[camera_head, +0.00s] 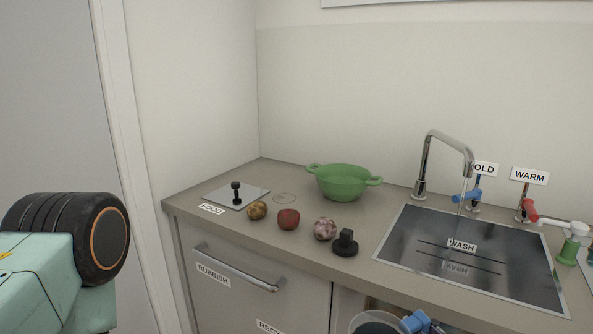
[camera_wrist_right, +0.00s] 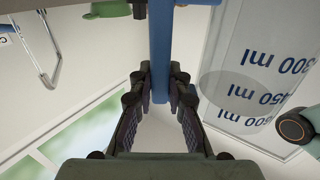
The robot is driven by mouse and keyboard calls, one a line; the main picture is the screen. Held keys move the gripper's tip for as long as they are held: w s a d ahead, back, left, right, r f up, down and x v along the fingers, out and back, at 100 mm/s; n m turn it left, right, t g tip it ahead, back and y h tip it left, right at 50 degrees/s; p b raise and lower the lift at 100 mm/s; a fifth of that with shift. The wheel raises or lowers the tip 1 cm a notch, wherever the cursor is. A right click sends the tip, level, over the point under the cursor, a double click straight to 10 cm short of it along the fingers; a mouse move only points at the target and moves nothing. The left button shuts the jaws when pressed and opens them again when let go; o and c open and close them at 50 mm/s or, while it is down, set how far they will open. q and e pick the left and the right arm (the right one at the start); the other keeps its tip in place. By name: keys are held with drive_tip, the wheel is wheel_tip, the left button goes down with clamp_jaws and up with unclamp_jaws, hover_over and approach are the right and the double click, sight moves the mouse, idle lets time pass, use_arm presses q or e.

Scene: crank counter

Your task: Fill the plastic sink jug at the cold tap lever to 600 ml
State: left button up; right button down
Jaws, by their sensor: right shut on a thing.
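The jug (camera_wrist_right: 218,55) is clear, with a blue handle (camera_wrist_right: 160,50) and blue marks of 300, 450 and 600 ml, upside down in the right wrist view. My right gripper (camera_wrist_right: 160,88) is shut on the handle. In the head view the jug's round top (camera_head: 376,325) shows at the bottom edge, below the counter front; I cannot tell its water level. The blue cold lever (camera_head: 467,196) is right of the curved spout (camera_head: 447,137), its label partly hidden. A thin pale line, perhaps water, hangs under the spout. My left gripper is out of view.
The dark sink (camera_head: 410,235) is labelled WASH. A red warm lever (camera_head: 530,210) and a white-and-green fitting (camera_head: 570,250) stand to its right. A green colander (camera_head: 342,183), several vegetables and a black knob (camera_head: 345,243) lie left of it. A drawer handle (camera_head: 235,270) juts out.

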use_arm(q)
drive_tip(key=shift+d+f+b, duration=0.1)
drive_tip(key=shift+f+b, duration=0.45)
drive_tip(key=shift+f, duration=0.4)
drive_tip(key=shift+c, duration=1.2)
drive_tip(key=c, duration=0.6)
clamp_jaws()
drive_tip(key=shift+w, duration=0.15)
use_arm(e)
drive_tip(key=shift+n+y, duration=0.3)
drive_tip(key=shift+y, duration=0.2)
drive_tip(key=s+f, duration=0.1)
drive_tip(key=a+f, duration=0.1)
drive_tip(key=s+f, duration=0.1)
drive_tip(key=f, duration=0.1)
drive_tip(key=shift+s+a, duration=0.3)
drive_tip(key=shift+s, duration=0.05)
